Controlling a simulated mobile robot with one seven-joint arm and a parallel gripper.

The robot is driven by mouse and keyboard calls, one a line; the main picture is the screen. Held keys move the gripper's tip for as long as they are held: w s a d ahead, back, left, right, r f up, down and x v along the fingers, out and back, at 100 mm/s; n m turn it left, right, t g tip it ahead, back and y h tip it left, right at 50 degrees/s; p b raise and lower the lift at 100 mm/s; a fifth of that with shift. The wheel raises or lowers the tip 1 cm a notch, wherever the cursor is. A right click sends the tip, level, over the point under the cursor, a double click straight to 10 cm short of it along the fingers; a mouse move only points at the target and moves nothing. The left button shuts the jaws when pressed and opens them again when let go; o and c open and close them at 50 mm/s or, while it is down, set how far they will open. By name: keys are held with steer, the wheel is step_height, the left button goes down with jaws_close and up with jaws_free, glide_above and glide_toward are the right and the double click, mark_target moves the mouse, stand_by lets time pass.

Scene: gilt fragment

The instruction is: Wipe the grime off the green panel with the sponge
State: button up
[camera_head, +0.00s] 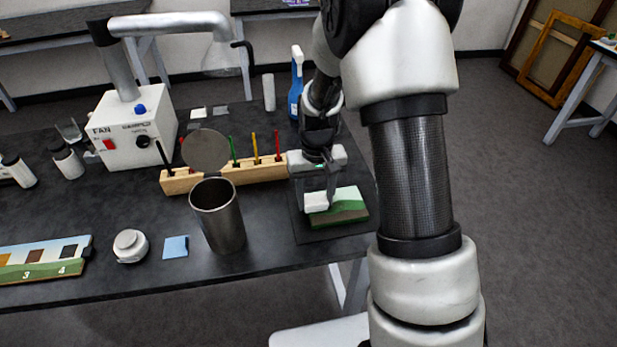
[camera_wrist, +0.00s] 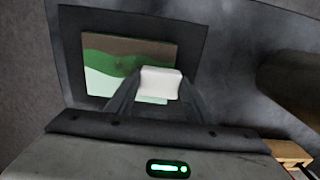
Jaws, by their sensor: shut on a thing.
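The panel (camera_head: 346,207) lies on a dark mat (camera_head: 302,228) at the right end of the table. It has pale, green and brown areas; in the wrist view the panel (camera_wrist: 110,58) shows a brown band along one side. My gripper (camera_head: 317,195) is shut on a white sponge (camera_head: 316,201), also visible in the wrist view (camera_wrist: 160,82). The sponge is over the panel's edge, at or just above its surface; I cannot tell whether it touches. The part of the panel under the sponge and fingers is hidden.
A metal cup (camera_head: 220,220) stands left of the mat. Behind it is a wooden rack (camera_head: 190,181) with several coloured sticks. A blue spray bottle (camera_head: 296,85) and a white fan box (camera_head: 135,125) stand farther back. A blue square (camera_head: 175,247) lies near the front edge.

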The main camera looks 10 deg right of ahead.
step_height(320, 180, up, 2)
steer(key=shift+w+r+p, duration=0.1)
steer(key=shift+p, duration=0.2)
steer(key=shift+d+r+p, duration=0.15)
steer(key=shift+r+p, duration=0.4)
steer(key=shift+r, duration=0.15)
steer(key=shift+r+p, duration=1.45)
steer(key=shift+r, duration=0.75)
